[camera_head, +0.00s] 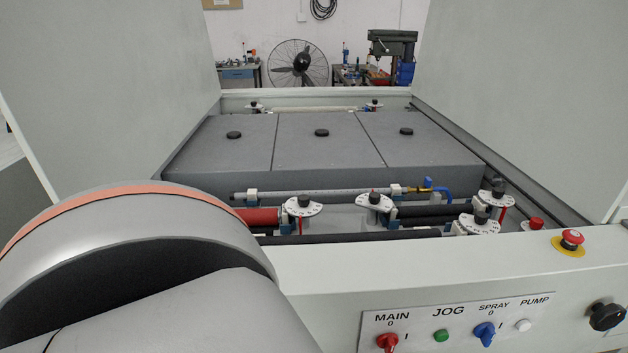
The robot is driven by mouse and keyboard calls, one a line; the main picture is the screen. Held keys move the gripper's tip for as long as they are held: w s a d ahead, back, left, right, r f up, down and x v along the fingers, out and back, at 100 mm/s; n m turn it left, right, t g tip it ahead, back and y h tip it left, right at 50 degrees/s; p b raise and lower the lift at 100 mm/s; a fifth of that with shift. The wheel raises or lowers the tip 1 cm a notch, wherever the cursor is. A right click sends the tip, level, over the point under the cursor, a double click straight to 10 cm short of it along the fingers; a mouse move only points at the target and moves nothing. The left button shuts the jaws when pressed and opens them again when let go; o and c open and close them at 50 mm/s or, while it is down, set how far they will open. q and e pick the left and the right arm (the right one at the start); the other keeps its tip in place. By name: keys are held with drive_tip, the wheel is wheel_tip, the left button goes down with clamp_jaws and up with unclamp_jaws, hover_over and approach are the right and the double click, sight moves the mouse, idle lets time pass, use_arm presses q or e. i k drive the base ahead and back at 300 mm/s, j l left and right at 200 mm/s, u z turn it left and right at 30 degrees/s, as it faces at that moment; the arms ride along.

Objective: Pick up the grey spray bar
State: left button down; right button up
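The grey spray bar (320,193) lies horizontally inside the plate processor, in front of the large grey covers. White clips hold it near its left end and near its right part. A brass fitting and a blue valve handle (433,188) sit at its right end. A large rounded grey arm link of mine with an orange band fills the lower left and hides part of the machine's front. Neither of my grippers shows in this view.
Three grey covers with black knobs (321,132) span the machine. A red roller (262,216), black rollers and white adjuster plates (303,206) lie just in front of the bar. Tall white side panels (520,90) flank it.

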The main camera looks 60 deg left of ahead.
sight(394, 190)
drive_tip(key=k+u, duration=0.2)
drive_tip(key=u, duration=0.2)
drive_tip(key=k+j+u, duration=0.1)
drive_tip(key=u, duration=0.25)
drive_tip(key=l+u, duration=0.1)
drive_tip(key=u, duration=0.8)
drive_tip(key=l+u, duration=0.1)
drive_tip(key=u, duration=0.3)
drive_tip(key=l, duration=0.45)
drive_tip(key=k+l, duration=0.1)
drive_tip(key=l, duration=0.35)
drive_tip(key=z, duration=0.45)
